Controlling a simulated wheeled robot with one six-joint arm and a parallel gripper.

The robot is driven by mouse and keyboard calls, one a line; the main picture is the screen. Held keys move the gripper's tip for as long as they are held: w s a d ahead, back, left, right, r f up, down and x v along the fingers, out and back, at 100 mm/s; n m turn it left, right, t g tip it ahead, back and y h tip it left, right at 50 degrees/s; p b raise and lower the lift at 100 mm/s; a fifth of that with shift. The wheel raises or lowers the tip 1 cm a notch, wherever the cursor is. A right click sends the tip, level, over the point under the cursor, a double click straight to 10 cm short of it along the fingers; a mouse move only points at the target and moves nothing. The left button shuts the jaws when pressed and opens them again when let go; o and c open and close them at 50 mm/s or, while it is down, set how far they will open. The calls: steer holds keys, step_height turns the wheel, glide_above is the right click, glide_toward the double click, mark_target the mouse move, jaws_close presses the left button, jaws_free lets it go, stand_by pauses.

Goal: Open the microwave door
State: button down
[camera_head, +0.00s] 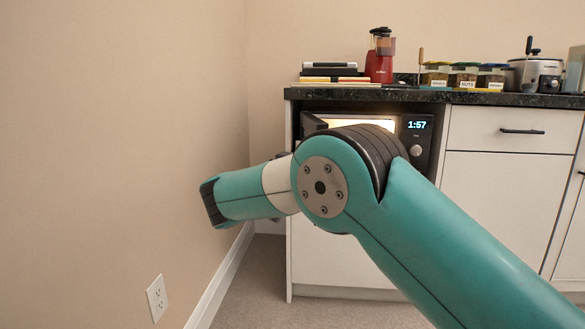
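The microwave (417,133) sits in a niche under the dark countertop, behind my arm. Its control panel shows a lit 1:57 display and a round silver knob. The lit interior (363,122) shows as a bright strip above my arm. My arm hides the lower part of the microwave and most of the door, including any handle. My gripper is not visible, and contact with the door cannot be seen.
A wall (120,110) runs close along the left, with an outlet (157,298). The countertop (430,96) holds stacked books (333,72), a red blender (380,58), labelled jars (463,77) and a slow cooker (537,74). White drawers (510,130) stand right of the microwave.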

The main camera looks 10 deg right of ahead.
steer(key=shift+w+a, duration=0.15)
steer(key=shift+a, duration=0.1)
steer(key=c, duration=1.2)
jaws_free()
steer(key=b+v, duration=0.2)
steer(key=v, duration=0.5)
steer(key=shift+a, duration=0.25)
